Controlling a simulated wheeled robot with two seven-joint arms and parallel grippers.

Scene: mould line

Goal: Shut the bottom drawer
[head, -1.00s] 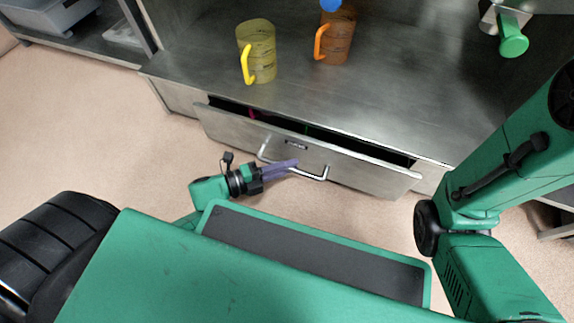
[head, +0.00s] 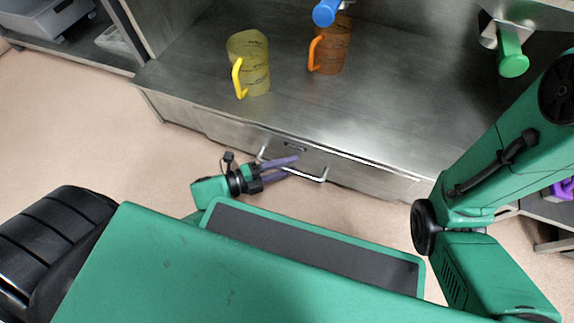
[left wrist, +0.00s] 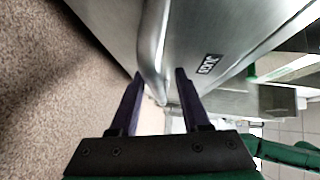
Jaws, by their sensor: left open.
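The bottom drawer (head: 230,134) is the steel front under the counter, with a bar handle (head: 311,177). In the head view its front lies close to the cabinet, and no opening shows above it. My left gripper (head: 293,166) is open at the handle, its purple fingers apart. In the left wrist view the handle (left wrist: 153,45) runs between the two fingers of the left gripper (left wrist: 156,85), which are not closed on it. The drawer front (left wrist: 205,30) fills the upper middle there, with a dark label.
The steel counter (head: 215,75) above carries a yellow jug (head: 252,68) and an orange jug (head: 331,52). A blue item (head: 326,12) and a green knob (head: 511,44) show at the top. Open floor (head: 80,120) lies to the left.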

